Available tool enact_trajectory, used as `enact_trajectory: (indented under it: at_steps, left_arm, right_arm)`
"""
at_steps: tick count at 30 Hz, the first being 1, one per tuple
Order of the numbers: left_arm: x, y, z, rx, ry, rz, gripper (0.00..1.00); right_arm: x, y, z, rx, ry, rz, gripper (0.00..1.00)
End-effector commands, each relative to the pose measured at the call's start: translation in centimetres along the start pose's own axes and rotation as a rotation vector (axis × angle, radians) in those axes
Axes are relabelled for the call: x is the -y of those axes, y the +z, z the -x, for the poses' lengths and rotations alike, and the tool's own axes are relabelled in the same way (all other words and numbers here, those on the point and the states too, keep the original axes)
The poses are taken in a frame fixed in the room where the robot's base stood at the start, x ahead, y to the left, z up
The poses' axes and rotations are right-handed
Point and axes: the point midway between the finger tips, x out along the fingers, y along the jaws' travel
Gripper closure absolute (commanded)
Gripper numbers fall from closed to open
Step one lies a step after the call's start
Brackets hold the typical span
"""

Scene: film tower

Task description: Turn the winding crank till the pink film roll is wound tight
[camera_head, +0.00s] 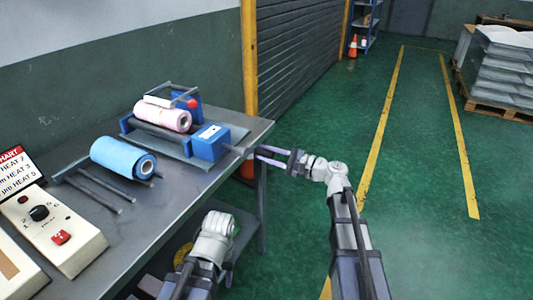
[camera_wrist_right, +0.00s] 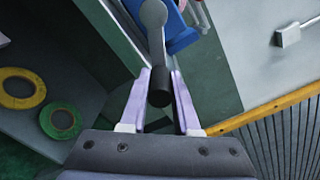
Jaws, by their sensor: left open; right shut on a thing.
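The winding crank (camera_wrist_right: 154,22) is a grey arm with a black handle (camera_wrist_right: 160,88), at the stand's right end. My right gripper (camera_head: 268,157) is shut on that handle; in the right wrist view its lavender fingers (camera_wrist_right: 160,98) stand on both sides of it. In the head view the crank is small and partly hidden. My left gripper (camera_head: 216,238) hangs low by the table's front edge, open, its fingers mostly hidden from view.
A blue roll (camera_head: 124,157) lies on a grey rod rack left of the stand. A control box with a knob (camera_head: 40,213) sits at the front left. Yellow (camera_wrist_right: 20,88) and green (camera_wrist_right: 61,120) tape rolls lie below.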

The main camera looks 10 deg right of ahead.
Motion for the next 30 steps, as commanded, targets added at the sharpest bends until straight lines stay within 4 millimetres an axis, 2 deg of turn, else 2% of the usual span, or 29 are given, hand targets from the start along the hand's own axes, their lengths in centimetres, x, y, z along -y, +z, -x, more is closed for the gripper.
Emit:
enact_trajectory:
  at_steps: [20,21,28,30]
  left_arm:
    - [-0.03,-0.02,-0.35,0.000,0.000,0.000,0.50]
    - [-0.03,-0.02,-0.35,0.000,0.000,0.000,0.50]
    - [-0.03,-0.02,-0.35,0.000,0.000,0.000,0.50]
    - [-0.03,-0.02,-0.35,0.000,0.000,0.000,0.50]
  right_arm:
    - [-0.38,-0.12,0.03,-0.002,-0.001,-0.056,1.00]
    - [-0.38,-0.12,0.03,-0.002,-0.001,-0.055,0.68]
    - [-0.38,-0.10,0.01,-0.001,0.000,-0.055,0.42]
    - [-0.38,-0.09,0.01,-0.001,0.000,-0.055,0.41]
